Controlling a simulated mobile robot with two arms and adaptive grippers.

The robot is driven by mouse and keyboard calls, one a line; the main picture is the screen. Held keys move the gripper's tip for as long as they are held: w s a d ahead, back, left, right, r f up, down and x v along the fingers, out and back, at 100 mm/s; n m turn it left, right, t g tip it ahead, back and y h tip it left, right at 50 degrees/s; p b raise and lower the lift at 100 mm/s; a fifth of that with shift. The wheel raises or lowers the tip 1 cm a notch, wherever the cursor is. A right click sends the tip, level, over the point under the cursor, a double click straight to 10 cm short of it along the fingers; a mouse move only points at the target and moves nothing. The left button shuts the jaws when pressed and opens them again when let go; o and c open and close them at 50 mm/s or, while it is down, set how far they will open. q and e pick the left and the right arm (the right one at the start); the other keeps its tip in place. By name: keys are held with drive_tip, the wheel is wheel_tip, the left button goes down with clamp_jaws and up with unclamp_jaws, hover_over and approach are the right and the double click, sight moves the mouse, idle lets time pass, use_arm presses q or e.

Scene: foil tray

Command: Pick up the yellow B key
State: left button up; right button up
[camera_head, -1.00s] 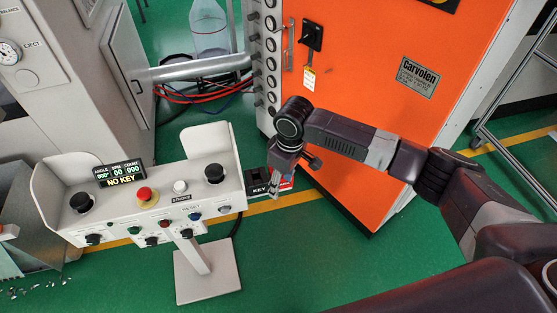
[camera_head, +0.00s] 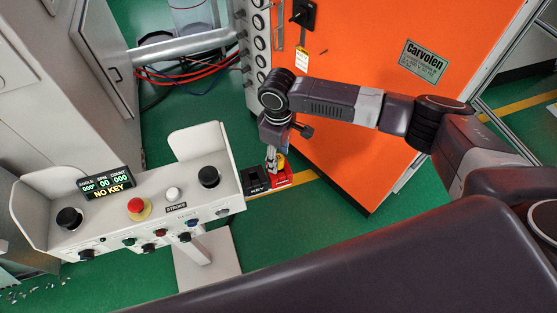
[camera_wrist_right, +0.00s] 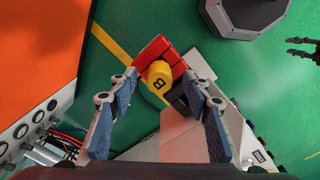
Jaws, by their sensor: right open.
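The yellow key (camera_wrist_right: 160,76), marked with a black B, stands in a red holder (camera_wrist_right: 152,48) between my open fingers in the right wrist view. In the head view the yellow top (camera_head: 281,161) shows beside my right gripper (camera_head: 271,165), above the red holder (camera_head: 283,180). The gripper points down and its fingers are apart on either side of the key; I cannot tell whether they touch it. A small dark pronged shape at the right edge of the wrist view looks like my left gripper (camera_wrist_right: 301,48); its jaw state is unclear.
A control console (camera_head: 150,218) with knobs, a red stop button (camera_head: 136,205) and a "NO KEY" display (camera_head: 107,184) stands left of the holder. A black block (camera_head: 256,180) labelled KEY adjoins the red holder. An orange cabinet (camera_head: 370,120) rises close behind my right arm.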

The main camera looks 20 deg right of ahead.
wheel_tip(320, 180, down, 3)
drive_tip(key=shift+r, duration=0.2)
drive_tip(key=shift+f, duration=0.5)
drive_tip(key=shift+c, duration=0.3)
drive_tip(key=c, duration=0.5)
use_arm(q)
drive_tip(key=shift+w+a+r, duration=0.1)
drive_tip(key=shift+w+r, duration=0.5)
drive_tip(key=shift+w, duration=0.1)
use_arm(e)
clamp_jaws()
